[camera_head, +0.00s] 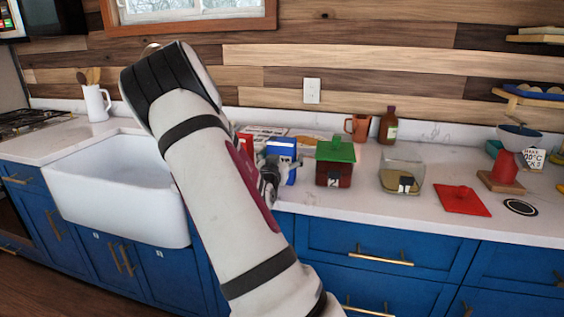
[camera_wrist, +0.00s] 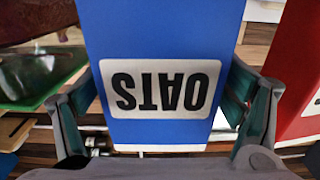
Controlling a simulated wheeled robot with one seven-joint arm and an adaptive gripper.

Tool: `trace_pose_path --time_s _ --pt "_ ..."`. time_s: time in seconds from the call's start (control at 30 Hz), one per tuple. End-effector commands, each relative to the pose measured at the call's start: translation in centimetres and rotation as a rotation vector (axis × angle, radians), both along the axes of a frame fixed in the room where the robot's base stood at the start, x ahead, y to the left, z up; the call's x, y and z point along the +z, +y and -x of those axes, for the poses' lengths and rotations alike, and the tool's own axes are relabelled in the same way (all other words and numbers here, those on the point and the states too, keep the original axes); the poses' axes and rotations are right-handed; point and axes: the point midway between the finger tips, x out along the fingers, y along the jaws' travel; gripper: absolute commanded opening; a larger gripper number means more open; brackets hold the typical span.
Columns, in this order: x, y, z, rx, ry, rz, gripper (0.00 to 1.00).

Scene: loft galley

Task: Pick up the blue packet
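The blue packet (camera_wrist: 202,30) fills the middle of the wrist view, with a pale label reading OATS upside down. In the head view the blue packet (camera_head: 281,148) is upright at the counter, left of the jar with the green lid, and my gripper partly covers it. My gripper (camera_head: 278,168) has one finger on each side of it. In the wrist view the finger pads of my gripper (camera_wrist: 162,98) lie against both side edges of the packet. Whether its base touches the counter is hidden.
The green-lidded jar (camera_head: 334,172) stands close on the right, then a clear container (camera_head: 402,165). A red box (camera_wrist: 301,85) is beside the packet in the wrist view. A mug (camera_head: 357,127) and bottle (camera_head: 388,126) stand behind. The white sink (camera_head: 120,180) is left.

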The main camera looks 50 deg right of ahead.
Motion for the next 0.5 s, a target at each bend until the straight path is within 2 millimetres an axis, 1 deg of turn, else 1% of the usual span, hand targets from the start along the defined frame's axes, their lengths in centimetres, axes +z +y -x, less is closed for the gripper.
trace_pose_path --time_s 0.03,0.07,0.1,0.17,0.5 --pt "0.01 0.01 -0.01 0.000 0.000 0.000 0.67" --pt "0.01 0.01 -0.01 0.000 0.000 0.000 0.60" --pt "0.01 0.02 0.00 0.000 0.000 0.000 0.51" --pt "0.01 0.02 0.00 0.000 0.000 0.000 0.39" --pt "0.19 0.03 -0.01 0.000 -0.001 0.001 0.39"
